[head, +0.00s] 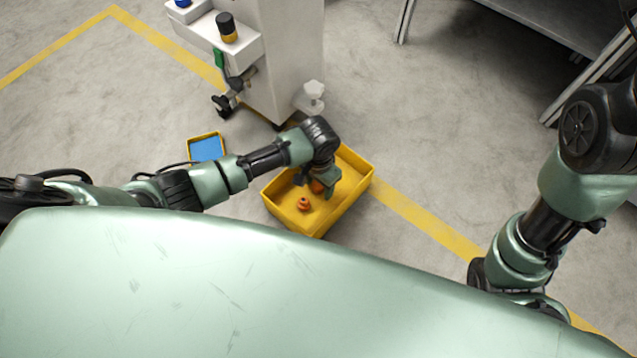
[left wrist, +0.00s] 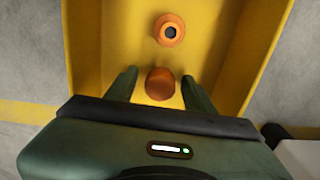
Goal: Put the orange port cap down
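An orange cap (left wrist: 160,84) with a rounded, closed top sits between the fingers of my left gripper (left wrist: 160,88) in the left wrist view. A gap shows on each side of it, so the gripper looks open around the cap. In the head view the cap (head: 317,187) is partly hidden by my left gripper (head: 321,188), which reaches down into the yellow bin (head: 352,194). A second orange piece (left wrist: 169,30) with a dark round hole lies on the bin floor; it also shows in the head view (head: 304,204). My right gripper is out of sight; only its arm shows.
The bin's walls surround my left gripper. A small yellow tray with a blue inside (head: 206,148) lies on the floor to the left. A white machine (head: 283,60) stands behind the bin. A metal table (head: 560,25) is at the upper right. Open floor lies right of the bin.

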